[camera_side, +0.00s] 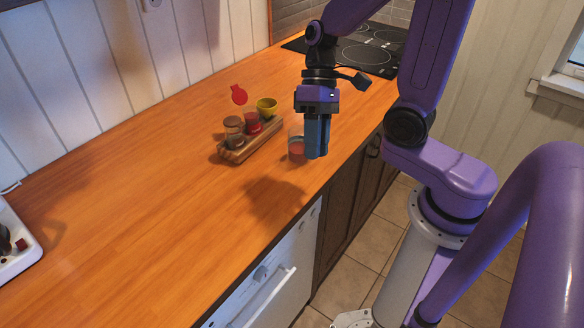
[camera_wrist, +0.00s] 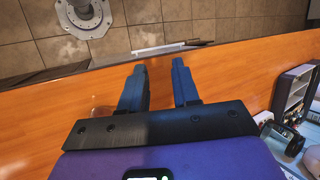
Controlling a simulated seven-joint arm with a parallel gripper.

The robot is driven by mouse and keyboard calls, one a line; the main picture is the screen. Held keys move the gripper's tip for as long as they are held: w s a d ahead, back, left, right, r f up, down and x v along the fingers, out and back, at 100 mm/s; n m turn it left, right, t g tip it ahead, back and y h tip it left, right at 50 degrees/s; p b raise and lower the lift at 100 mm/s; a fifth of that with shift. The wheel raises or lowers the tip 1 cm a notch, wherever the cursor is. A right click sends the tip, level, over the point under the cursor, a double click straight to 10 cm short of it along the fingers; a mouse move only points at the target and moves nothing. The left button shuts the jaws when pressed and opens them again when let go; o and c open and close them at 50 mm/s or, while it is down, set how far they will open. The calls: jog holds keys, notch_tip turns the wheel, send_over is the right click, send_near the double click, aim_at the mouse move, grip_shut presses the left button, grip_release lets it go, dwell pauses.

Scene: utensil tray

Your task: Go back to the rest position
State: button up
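My gripper (camera_side: 316,150) hangs above the wooden counter, near its front edge, with its blue fingers pointing down. In the wrist view my gripper (camera_wrist: 160,75) has its two fingers apart, with only bare counter showing between them. A white utensil tray (camera_side: 22,262) stands at the left edge of the side view, partly cut off.
A wooden rack (camera_side: 237,155) holds a lidded glass jar (camera_side: 233,131), a red jar (camera_side: 252,123) and a yellow cup (camera_side: 267,106). A clear glass with reddish contents (camera_side: 296,147) stands beside my gripper in the side view. The counter's left half (camera_side: 130,200) is clear.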

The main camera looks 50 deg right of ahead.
jog(key=s+d+r+n+t+h, duration=0.1)
jog(key=s+n+h, duration=0.4)
jog(key=s+n, duration=0.5)
jog(key=shift+s+d+n+t, duration=0.15)
jog(key=shift+d+n+t, duration=0.4)
jog(key=shift+t, duration=0.75)
dwell(1.0)
